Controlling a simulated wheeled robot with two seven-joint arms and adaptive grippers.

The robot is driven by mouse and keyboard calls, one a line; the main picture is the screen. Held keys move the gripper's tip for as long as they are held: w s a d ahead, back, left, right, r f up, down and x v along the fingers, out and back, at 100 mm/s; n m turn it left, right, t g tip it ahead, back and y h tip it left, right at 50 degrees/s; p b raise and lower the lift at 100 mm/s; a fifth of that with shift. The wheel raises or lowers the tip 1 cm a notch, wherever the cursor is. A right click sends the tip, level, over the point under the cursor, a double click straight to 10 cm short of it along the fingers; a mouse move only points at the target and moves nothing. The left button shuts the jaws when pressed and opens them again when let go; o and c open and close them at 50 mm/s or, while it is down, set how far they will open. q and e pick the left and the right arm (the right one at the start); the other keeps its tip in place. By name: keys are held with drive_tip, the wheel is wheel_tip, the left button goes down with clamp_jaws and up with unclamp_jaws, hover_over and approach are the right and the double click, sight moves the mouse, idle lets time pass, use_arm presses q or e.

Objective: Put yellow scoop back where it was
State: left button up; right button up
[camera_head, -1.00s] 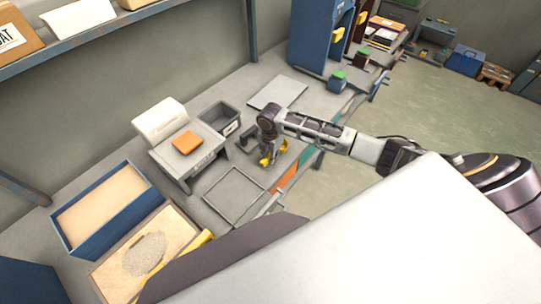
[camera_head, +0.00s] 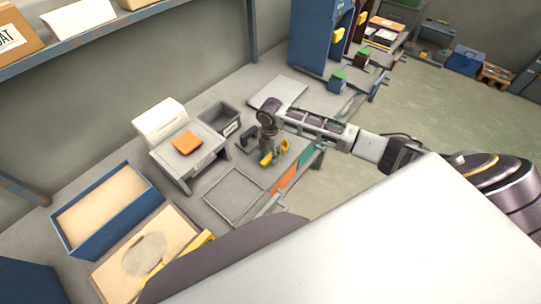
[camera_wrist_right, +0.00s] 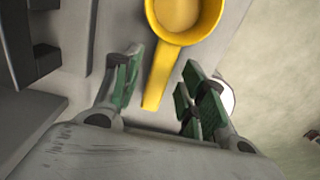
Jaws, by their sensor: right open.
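The yellow scoop (camera_head: 268,158) lies on the grey bench, just below my right gripper (camera_head: 276,144) in the head view. In the right wrist view the scoop's round bowl (camera_wrist_right: 182,14) is at the top, beyond the fingertips. Its handle points back between the green-padded fingers of my right gripper (camera_wrist_right: 162,66). The fingers are apart, with a visible gap on each side of the handle. My left gripper is not in view.
A dark bracket (camera_head: 249,137) stands close left of the scoop. A grey bin (camera_head: 220,118), a small stand with an orange block (camera_head: 187,142) and an empty square frame (camera_head: 235,195) are nearby. The bench's front edge is close on the right.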

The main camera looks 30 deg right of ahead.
sight(270, 156)
wheel_tip(270, 156, up, 10)
idle(0.5)
drive_tip(key=shift+s+a+f, duration=0.1)
drive_tip(key=shift+s+f, duration=0.05)
idle(0.6)
